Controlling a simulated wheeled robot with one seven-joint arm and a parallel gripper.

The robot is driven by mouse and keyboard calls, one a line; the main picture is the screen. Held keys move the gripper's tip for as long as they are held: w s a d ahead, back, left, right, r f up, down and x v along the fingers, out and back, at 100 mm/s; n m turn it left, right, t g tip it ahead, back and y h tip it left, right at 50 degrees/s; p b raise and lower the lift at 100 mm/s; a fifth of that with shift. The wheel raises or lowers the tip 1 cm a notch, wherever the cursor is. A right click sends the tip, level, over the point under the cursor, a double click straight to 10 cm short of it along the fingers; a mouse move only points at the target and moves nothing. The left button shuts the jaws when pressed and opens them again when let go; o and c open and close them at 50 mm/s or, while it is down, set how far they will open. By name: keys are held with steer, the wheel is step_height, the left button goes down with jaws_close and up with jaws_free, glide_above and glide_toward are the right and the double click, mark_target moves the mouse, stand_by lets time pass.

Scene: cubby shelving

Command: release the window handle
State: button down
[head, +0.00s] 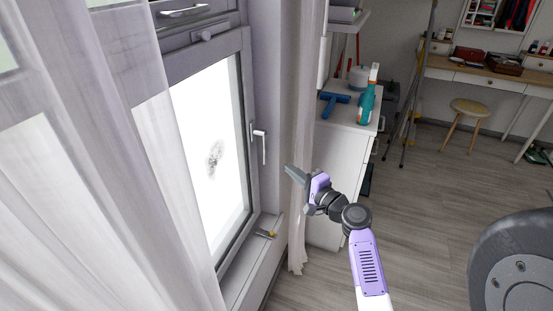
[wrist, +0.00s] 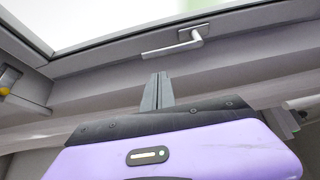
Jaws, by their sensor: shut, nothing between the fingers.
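The window handle (head: 262,143) is a light grey lever on the right side of the window frame, with its grip hanging down in the head view. It also shows in the wrist view (wrist: 178,45), on the frame beyond my fingertips. My gripper (head: 291,171) is to the right of the handle and lower in the head view. In the wrist view its fingers (wrist: 157,80) are together and empty. A gap shows between the fingertips and the handle, and they do not touch it.
A sheer curtain (head: 100,150) covers the window's left part, and another curtain (head: 300,110) hangs right of the frame. A small item (head: 265,233) lies on the sill. A white cabinet (head: 340,150) holds a spray bottle (head: 368,98) and a blue squeegee (head: 333,101).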

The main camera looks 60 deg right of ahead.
steer(key=x, duration=0.9)
steer(key=shift+w+d, duration=0.25)
steer(key=shift+w, duration=0.1)
steer(key=shift+r+p, duration=0.1)
steer(key=shift+p, duration=0.45)
